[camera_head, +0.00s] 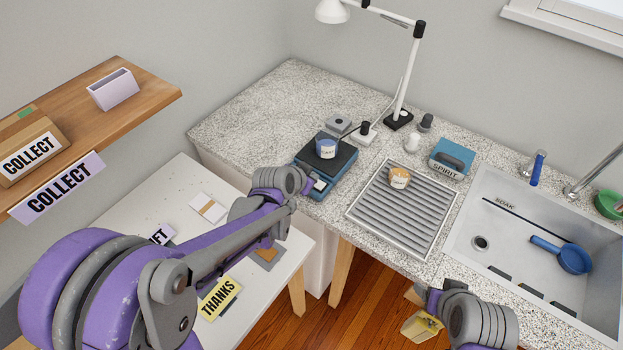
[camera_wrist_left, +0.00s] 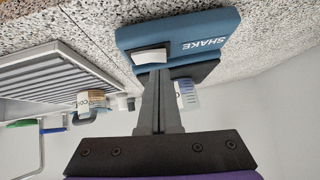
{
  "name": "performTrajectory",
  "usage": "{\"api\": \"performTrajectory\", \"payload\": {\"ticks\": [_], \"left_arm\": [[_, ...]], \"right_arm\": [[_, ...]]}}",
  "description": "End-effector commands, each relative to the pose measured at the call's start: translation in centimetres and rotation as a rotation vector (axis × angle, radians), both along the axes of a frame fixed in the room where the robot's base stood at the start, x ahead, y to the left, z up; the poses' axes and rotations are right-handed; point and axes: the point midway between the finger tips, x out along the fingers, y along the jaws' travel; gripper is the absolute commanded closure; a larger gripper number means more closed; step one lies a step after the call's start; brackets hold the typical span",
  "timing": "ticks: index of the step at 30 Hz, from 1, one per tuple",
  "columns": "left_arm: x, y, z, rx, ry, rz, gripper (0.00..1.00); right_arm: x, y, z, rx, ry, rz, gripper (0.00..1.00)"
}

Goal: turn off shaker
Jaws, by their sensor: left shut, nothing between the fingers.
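The shaker (camera_head: 342,180) is a blue box with a dark top plate at the front edge of the speckled counter. A small cup with a blue band (camera_head: 326,148) stands on its plate. In the left wrist view the shaker (camera_wrist_left: 215,28), lettered SHAKE, appears upside down with a white rocker switch (camera_wrist_left: 151,56) on its front. My left gripper (camera_wrist_left: 155,72) is shut and empty, its fingertips at the switch; whether they touch is unclear. In the head view my left gripper (camera_head: 308,185) is at the shaker's front left. My right gripper (camera_head: 430,300) is low at the bottom right, beside a yellow piece (camera_head: 422,327).
A ribbed metal tray (camera_head: 402,220) with an orange-banded cup (camera_head: 400,177) lies right of the shaker. A lamp (camera_head: 403,85) stands behind. A blue SPIRIT box (camera_head: 452,157) and a sink (camera_head: 500,235) are farther right. A lower white table (camera_head: 165,205) is left.

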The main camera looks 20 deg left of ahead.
Motion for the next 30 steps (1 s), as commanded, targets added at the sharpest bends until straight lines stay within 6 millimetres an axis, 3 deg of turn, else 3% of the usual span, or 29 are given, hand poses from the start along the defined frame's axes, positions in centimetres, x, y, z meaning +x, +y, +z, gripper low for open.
{"api": "performTrajectory", "payload": {"ticks": [4, 14, 19, 30], "left_arm": [[0.0, 0.1, -0.9, -0.001, 0.0, 0.001, 1.0], [0.0, 0.1, -1.0, -0.001, 0.0, 0.001, 1.0], [0.0, 0.5, -2.2, -0.001, 0.003, 0.002, 1.0], [-0.2, 0.1, -1.9, 0.001, 0.006, -0.002, 1.0]], "right_arm": [[-0.1, 0.0, -0.2, 0.0, 0.001, 0.0, 0.3], [-0.1, 0.0, -0.1, 0.0, 0.001, 0.0, 0.3], [-0.7, 0.0, -1.5, 0.0, 0.013, 0.0, 0.3], [-0.5, 0.0, -1.2, 0.0, 0.01, 0.0, 0.3]]}}
